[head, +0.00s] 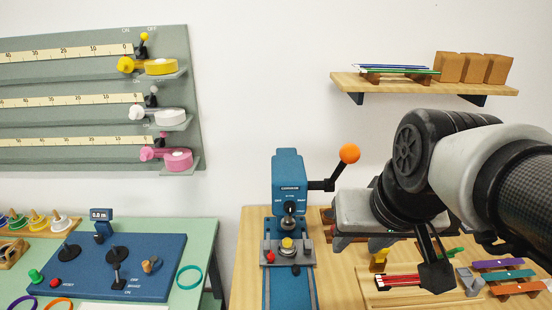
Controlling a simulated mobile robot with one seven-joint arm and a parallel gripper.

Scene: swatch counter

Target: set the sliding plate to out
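The blue press-like device (288,178) stands on the wooden counter, with a black side lever ending in an orange ball (349,153). A small selector with unreadable lettering is on its front. Low on its front, a grey plate (305,258) lies across the blue base strip (289,292). It carries a red knob (270,257) and a yellow knob (287,243). It looks like the sliding plate, but its setting is not readable. My gripper (437,274) hangs to the right, apart from the plate. One dark finger shows clearly; the opening is not clear.
Below my arm are a wooden tray with red sticks (397,281) and coloured strips (510,274). A wall shelf (420,87) holds pencils and brown blocks. At left are a grey-green wall board (90,70) and a blue panel (170,250) on a green table.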

